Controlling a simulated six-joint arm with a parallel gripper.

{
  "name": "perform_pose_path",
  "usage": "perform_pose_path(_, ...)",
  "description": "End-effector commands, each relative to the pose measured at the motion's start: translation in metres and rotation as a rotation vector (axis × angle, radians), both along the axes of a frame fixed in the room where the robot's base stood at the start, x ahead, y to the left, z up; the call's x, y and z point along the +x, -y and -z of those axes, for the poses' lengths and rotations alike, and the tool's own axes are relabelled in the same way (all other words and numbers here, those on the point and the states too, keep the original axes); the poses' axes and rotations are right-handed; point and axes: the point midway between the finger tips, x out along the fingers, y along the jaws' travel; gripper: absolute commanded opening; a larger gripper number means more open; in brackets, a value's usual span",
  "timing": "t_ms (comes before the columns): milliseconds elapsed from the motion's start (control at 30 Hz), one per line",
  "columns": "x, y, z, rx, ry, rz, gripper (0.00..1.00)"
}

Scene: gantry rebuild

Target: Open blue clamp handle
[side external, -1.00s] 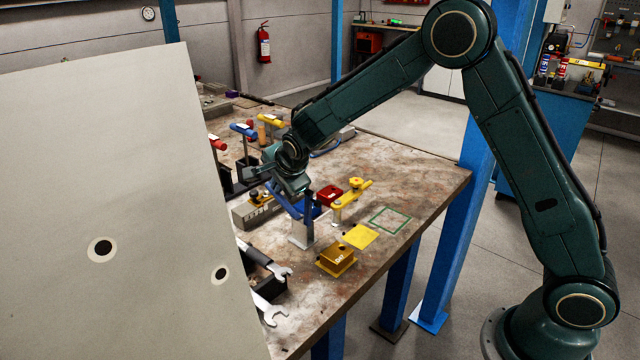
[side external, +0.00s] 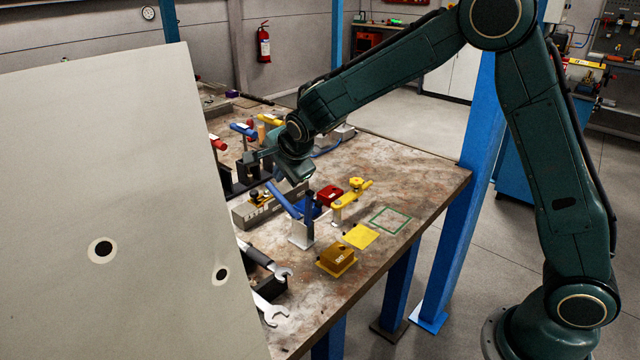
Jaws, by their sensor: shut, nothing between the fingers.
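The blue clamp stands on a pale base plate (side external: 302,236) near the middle of the table, with a dark upright post on it. Its blue handle (side external: 282,201) slants from the clamp up to the upper left. The fingertips are small and dark here. My wrist covers part of the area behind the handle.
A yellow clamp (side external: 352,195) and a red block (side external: 328,195) stand close to the right. A large pale panel (side external: 110,200) hides the table's left side.

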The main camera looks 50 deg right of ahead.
Motion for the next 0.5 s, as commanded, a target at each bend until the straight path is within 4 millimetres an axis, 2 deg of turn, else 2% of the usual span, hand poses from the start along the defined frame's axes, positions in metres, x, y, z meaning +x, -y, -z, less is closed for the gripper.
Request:
perform_pose_path(300, -0.023, -0.010, -0.046, 0.000, 0.003, -0.001, 0.00)
perform_pose_path(500, -0.034, -0.016, -0.067, 0.001, 0.003, -0.002, 0.00)
